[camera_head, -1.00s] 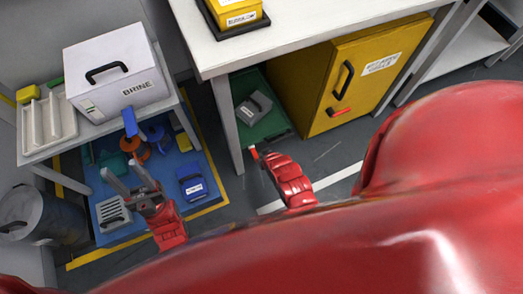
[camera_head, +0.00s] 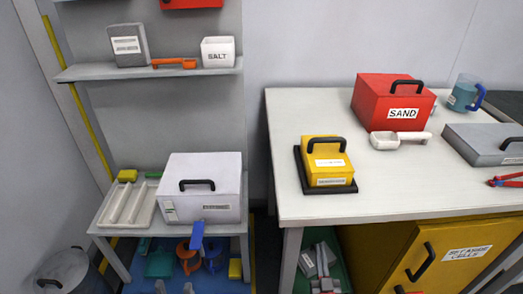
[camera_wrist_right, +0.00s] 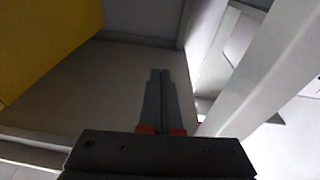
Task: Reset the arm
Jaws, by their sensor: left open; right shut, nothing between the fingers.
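My left gripper (camera_head: 174,288) shows only its two grey fingertips at the bottom edge of the head view, spread apart, below the low bench on the left. My right gripper (camera_head: 322,248) is low under the white table, in front of a grey case on a green mat in the head view. In the right wrist view its two fingers (camera_wrist_right: 160,76) lie side by side, shut, with nothing between them. Most of both arms is out of the head view.
The white table (camera_head: 283,185) bears a yellow case (camera_head: 328,160), a red sand box (camera_head: 385,95) and a scoop (camera_head: 400,142). A yellow cabinet (camera_head: 440,262) stands beneath. The white brine box (camera_head: 200,180) stands on the left bench. A wall shelf (camera_head: 110,72) hangs above.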

